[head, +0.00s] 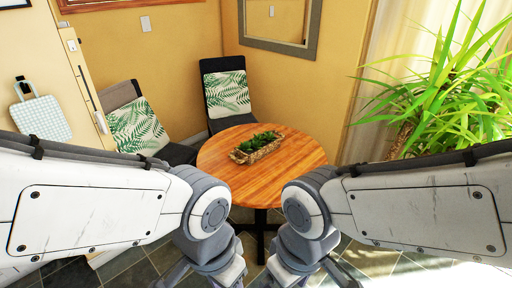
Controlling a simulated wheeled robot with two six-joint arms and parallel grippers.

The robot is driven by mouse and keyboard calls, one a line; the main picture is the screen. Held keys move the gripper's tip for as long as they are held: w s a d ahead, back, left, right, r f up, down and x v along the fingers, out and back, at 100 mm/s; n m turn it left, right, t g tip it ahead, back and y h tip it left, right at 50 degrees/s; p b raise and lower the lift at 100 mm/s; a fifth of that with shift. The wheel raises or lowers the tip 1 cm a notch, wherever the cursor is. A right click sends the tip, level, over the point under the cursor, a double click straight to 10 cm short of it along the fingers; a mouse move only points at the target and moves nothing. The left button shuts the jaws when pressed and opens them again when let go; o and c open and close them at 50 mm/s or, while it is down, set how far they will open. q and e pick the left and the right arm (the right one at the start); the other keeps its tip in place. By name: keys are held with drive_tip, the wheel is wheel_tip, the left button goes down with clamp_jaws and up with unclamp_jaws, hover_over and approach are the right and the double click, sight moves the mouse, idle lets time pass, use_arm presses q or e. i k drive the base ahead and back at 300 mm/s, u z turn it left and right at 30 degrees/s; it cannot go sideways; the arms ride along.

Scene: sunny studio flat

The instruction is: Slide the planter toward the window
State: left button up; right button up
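The planter (242,156) is a long, narrow, brown trough with low green plants. It sits slightly tilted across the middle of the round wooden table (225,178), clear of the edge. Both my arms come in low at the near side, left and right, and bend down in front of the table. Their lower ends are cut off by the bottom edge, and no fingertips show clearly. Neither arm touches the planter.
A pale curtain (382,60) hangs at the right behind a big leafy plant (440,85). Two chairs with leaf-print cushions (138,126) (227,93) stand behind the table. The tabletop around the planter is bare.

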sight(250, 152)
drive_tip(key=z, duration=0.45)
drive_tip(key=i, duration=1.35)
drive_tip(key=u, duration=0.75)
drive_tip(key=i, duration=0.55)
drive_tip(key=u, duration=0.55)
